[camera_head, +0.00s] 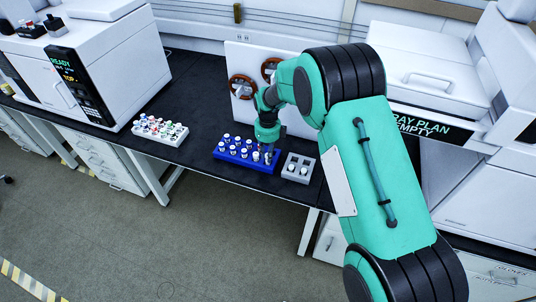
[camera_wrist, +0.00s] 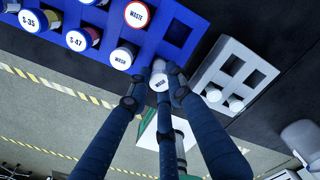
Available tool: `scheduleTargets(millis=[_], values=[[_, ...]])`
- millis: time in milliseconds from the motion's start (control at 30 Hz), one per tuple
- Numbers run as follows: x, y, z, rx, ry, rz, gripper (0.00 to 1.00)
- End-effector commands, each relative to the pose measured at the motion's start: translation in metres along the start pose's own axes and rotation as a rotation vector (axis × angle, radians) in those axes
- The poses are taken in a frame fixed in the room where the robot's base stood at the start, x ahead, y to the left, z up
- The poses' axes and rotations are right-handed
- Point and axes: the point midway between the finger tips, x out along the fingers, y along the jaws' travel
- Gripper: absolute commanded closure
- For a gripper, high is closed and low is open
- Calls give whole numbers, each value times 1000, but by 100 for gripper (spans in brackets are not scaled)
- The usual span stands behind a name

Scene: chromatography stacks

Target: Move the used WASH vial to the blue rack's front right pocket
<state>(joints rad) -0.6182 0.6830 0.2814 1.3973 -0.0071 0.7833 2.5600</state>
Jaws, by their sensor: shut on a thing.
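My gripper (camera_wrist: 159,84) is shut on a white-capped vial (camera_wrist: 159,82) whose cap reads WASH. In the wrist view it is at the front right corner of the blue rack (camera_wrist: 88,10). I cannot tell whether the vial's base is inside a pocket or above it; the fingers and cap hide this. A second white-capped vial (camera_wrist: 122,57) sits to its left in the rack. A red-ringed WASTE vial (camera_wrist: 137,14) is behind that one. In the head view my gripper (camera_head: 268,151) is over the right end of the blue rack (camera_head: 232,158).
A grey rack (camera_wrist: 235,50) stands right of the blue rack, with two white-capped vials (camera_wrist: 213,94) (camera_wrist: 236,103) in its front row and empty pockets behind. A white tray of coloured vials (camera_head: 160,130) stands at left. White instruments (camera_head: 115,60) stand around the black bench.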

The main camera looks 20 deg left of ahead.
Motion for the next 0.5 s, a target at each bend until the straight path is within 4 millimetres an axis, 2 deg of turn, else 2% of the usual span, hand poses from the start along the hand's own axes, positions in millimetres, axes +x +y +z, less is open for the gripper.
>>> scheduleTargets(millis=[500], values=[[6, 0, 0, 0, 0, 0, 94]])
